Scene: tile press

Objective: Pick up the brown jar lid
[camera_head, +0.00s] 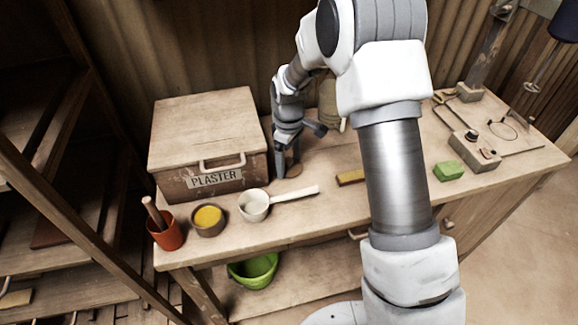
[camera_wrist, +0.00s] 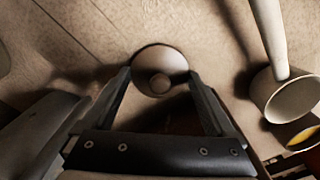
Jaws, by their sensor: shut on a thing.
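The brown jar lid (camera_wrist: 170,57) is a round disc with a small knob, seen from above in the wrist view. My gripper (camera_wrist: 160,78) has one finger on each side of it and is shut on it. In the head view my gripper (camera_head: 287,165) points down at the table just right of the plaster box, with the brown lid (camera_head: 295,171) small and partly hidden at its fingertips. I cannot tell whether the lid is touching the table.
The wooden plaster box (camera_head: 168,185) stands close left of my gripper. A white dipper (camera_head: 254,208), a bowl of yellow stuff (camera_head: 208,218) and a red cup (camera_head: 168,236) stand in front. A cream jar (camera_head: 328,100) is behind my arm. A green block (camera_head: 449,171) lies right.

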